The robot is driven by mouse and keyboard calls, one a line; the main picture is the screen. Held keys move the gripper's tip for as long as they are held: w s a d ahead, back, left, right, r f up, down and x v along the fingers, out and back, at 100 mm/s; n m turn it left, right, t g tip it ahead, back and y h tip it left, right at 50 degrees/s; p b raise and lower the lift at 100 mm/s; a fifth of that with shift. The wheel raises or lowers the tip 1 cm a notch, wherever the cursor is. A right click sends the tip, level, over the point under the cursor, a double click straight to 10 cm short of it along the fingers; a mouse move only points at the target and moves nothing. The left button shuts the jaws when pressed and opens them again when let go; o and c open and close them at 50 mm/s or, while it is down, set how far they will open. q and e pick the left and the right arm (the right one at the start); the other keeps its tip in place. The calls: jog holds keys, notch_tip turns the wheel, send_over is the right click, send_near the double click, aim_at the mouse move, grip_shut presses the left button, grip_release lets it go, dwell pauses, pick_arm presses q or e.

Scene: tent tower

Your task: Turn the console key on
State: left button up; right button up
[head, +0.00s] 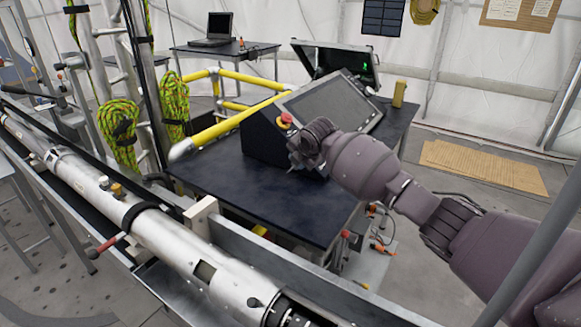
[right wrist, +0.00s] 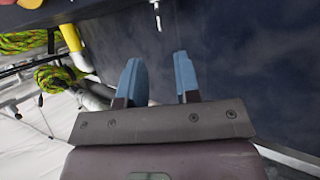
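The console (head: 262,137) is a dark sloped box with a large screen (head: 328,104), standing on a dark-topped table. A red stop button (head: 286,120) sits on its near corner. In the right wrist view, a small silver key-like piece (right wrist: 156,14) shows at the top edge, ahead of the gap between my fingers. My right gripper (head: 299,160) is at the console's front side in the head view and hides part of it. In the right wrist view my right gripper (right wrist: 160,78) has its blue fingertips apart with nothing between them. My left gripper is not in view.
A long metal tube (head: 150,228) lies in a rail across the foreground. Yellow railing (head: 215,131) and coiled green rope (head: 118,130) stand left of the console. An open case (head: 340,62) is behind the screen. The table top (head: 265,197) before the console is clear.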

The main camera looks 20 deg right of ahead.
aim_at(291, 169)
jog(key=b+x, duration=0.1)
jog(key=x, duration=0.6)
jog(key=shift+a+f, duration=0.1)
jog(key=shift+b+x, duration=0.45)
jog(key=shift+x, duration=0.7)
grip_shut()
